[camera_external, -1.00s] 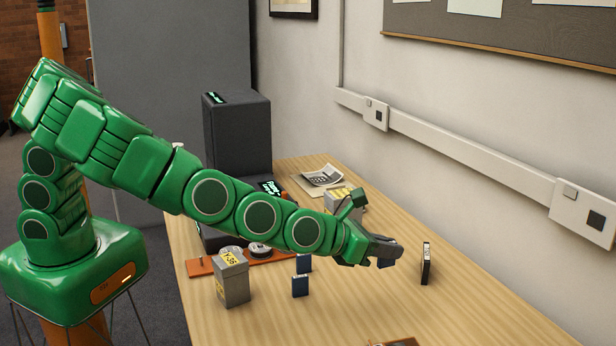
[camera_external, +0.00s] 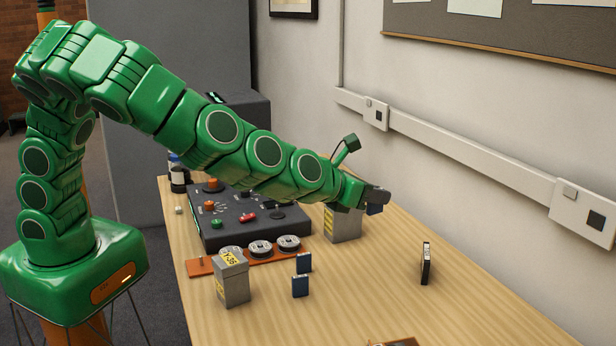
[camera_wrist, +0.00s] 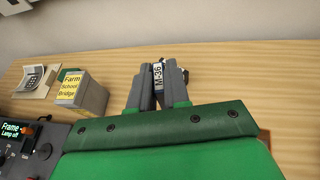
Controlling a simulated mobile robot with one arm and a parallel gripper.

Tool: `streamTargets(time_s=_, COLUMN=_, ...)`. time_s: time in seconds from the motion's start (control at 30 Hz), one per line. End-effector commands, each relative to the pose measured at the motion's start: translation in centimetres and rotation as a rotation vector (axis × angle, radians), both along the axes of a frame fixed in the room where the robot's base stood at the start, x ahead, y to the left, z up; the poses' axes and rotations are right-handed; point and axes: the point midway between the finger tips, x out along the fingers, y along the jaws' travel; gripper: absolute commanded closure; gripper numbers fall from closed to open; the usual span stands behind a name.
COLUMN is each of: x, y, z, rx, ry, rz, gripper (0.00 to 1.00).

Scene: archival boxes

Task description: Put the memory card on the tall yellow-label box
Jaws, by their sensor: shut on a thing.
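My gripper (camera_external: 376,198) is shut on a small dark blue memory card (camera_external: 376,209), held above the table. In the wrist view the card (camera_wrist: 158,72) stands between the fingers, with a white label that seems to read M-36. A grey box with a yellow label (camera_external: 343,227) stands just left of and below my gripper, partly hidden by my arm. In the wrist view this box (camera_wrist: 93,98) is left of the fingers, its label reading Farm School Bridge. Another grey box with a yellow Y-36 label (camera_external: 236,285) stands at the front left. I cannot tell which box is taller.
A dark upright case (camera_external: 426,264) stands to the right. A black control panel (camera_external: 245,220) and an orange rack with reels (camera_external: 255,254) lie left. The wooden table (camera_external: 480,310) is clear at right.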

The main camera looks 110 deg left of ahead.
Motion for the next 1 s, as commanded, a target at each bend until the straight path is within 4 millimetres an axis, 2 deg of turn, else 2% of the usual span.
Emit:
streamTargets(time_s=0.17, x=-2.8, y=3.1, z=2.6, rx=-0.005, ry=-0.003, rz=0.097, gripper=1.00)
streamTargets(time_s=0.27, x=-5.4, y=5.4, z=4.4, rx=-0.003, ry=-0.004, rz=0.174, gripper=1.00)
streamTargets(time_s=0.4, x=-10.0, y=8.5, z=6.1, rx=-0.002, ry=0.000, rz=0.299, gripper=1.00)
streamTargets(time_s=0.53, x=-14.7, y=10.8, z=7.2, rx=0.001, ry=-0.003, rz=0.416, gripper=1.00)
streamTargets(time_s=0.7, x=-20.2, y=12.4, z=7.0, rx=0.001, ry=0.003, rz=0.539, gripper=1.00)
streamTargets(time_s=0.8, x=-22.3, y=12.7, z=6.9, rx=0.002, ry=0.001, rz=0.587, gripper=1.00)
streamTargets(time_s=0.9, x=-23.7, y=12.9, z=6.7, rx=0.003, ry=0.001, rz=0.616, gripper=1.00)
streamTargets(time_s=1.0, x=-24.2, y=13.0, z=6.4, rx=0.002, ry=0.001, rz=0.630, gripper=1.00)
